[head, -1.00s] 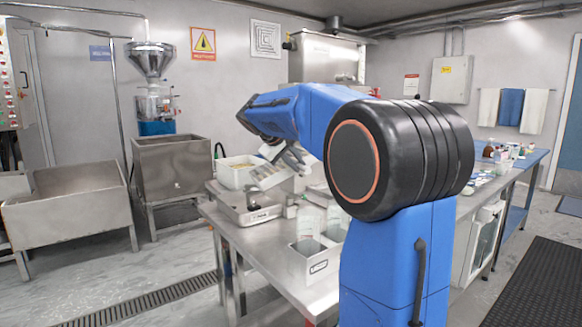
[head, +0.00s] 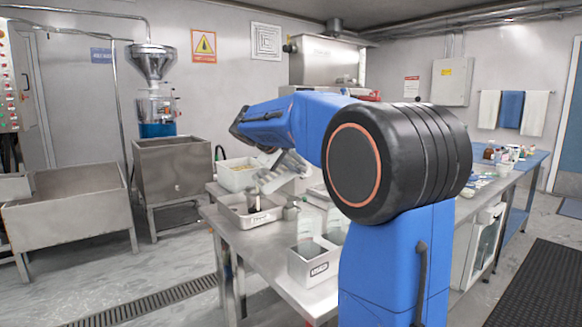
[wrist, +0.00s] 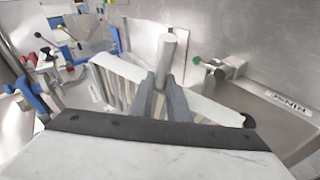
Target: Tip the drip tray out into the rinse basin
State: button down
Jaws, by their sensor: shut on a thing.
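My gripper (head: 270,156) is shut on the handle (wrist: 166,55) of the drip tray; in the wrist view the gripper's dark fingers (wrist: 165,98) close around this pale metal cylinder. The drip tray (head: 287,166) is pale with slats and is held steeply tilted above the rinse basin. It also shows behind the fingers in the wrist view (wrist: 205,107). The rinse basin (head: 262,219) is a shallow metal box on the steel table. Its RINSE label (wrist: 290,126) shows upside down in the wrist view. A dark streak (head: 257,201) shows below the tray, over the basin; I cannot tell whether it is falling liquid.
A white bin (head: 238,181) stands behind the basin. A labelled box (head: 314,269) with clear containers stands nearer on the table (head: 262,254). A large metal tub (head: 172,168) stands left of the table. My arm hides part of the table.

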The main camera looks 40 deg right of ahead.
jog(key=shift+a+r, duration=0.1)
jog(key=shift+r, duration=0.1)
jog(key=shift+a+r, duration=0.2)
jog(key=shift+r, duration=0.05)
dwell(0.7)
jog(key=shift+h, duration=0.7)
jog(key=shift+w+a+r, duration=0.1)
jog(key=shift+a+r, duration=0.05)
jog(key=shift+a+r, duration=0.3)
jog(key=shift+r, duration=0.05)
dwell(0.4)
jog(key=shift+n+h, duration=0.5)
jog(key=shift+h, duration=0.3)
